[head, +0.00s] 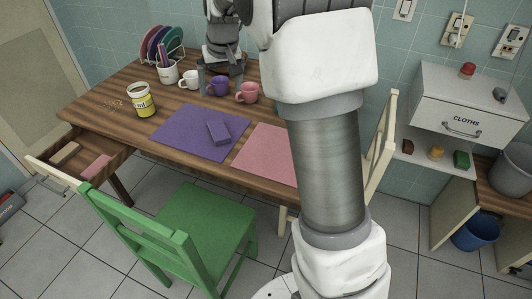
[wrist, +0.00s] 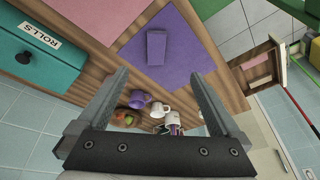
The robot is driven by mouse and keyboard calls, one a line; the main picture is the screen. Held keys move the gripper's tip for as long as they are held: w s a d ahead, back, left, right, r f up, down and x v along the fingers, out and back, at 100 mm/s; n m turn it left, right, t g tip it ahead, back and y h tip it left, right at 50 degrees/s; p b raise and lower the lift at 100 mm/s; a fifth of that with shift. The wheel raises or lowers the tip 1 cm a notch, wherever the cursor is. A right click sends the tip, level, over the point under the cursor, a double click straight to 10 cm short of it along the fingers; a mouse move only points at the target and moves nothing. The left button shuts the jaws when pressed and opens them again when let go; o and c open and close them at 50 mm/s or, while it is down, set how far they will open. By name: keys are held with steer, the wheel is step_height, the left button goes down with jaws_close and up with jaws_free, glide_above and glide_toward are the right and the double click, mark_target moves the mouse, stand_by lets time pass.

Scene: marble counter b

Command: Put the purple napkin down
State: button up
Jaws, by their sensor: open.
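The purple napkin (head: 218,132) is a small folded block. It lies on the purple placemat (head: 176,138), right of the mat's middle, with nothing holding it. In the wrist view the napkin (wrist: 157,46) also lies flat on the purple mat (wrist: 185,58), beyond my fingertips. My gripper (wrist: 158,72) is open, with its two fingers wide apart and nothing between them. In the head view my gripper (head: 222,82) is over the back of the table near the mugs, apart from the napkin. Part of my arm hides the table's right end.
A white mug (head: 189,79), a purple mug (head: 217,86) and a pink mug (head: 248,92) stand at the back. A yellow-labelled jar (head: 144,101) stands left. A pink placemat (head: 264,151) lies right. An open drawer (head: 68,172) and a green chair (head: 200,222) are in front.

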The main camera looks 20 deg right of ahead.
steer(key=s+r, duration=0.6)
steer(key=s, duration=0.3)
steer(key=s+t, duration=0.1)
steer(key=s, duration=2.3)
steer(key=shift+a+f+t, duration=0.25)
steer(key=shift+a+t, duration=0.1)
steer(key=shift+t, duration=0.05)
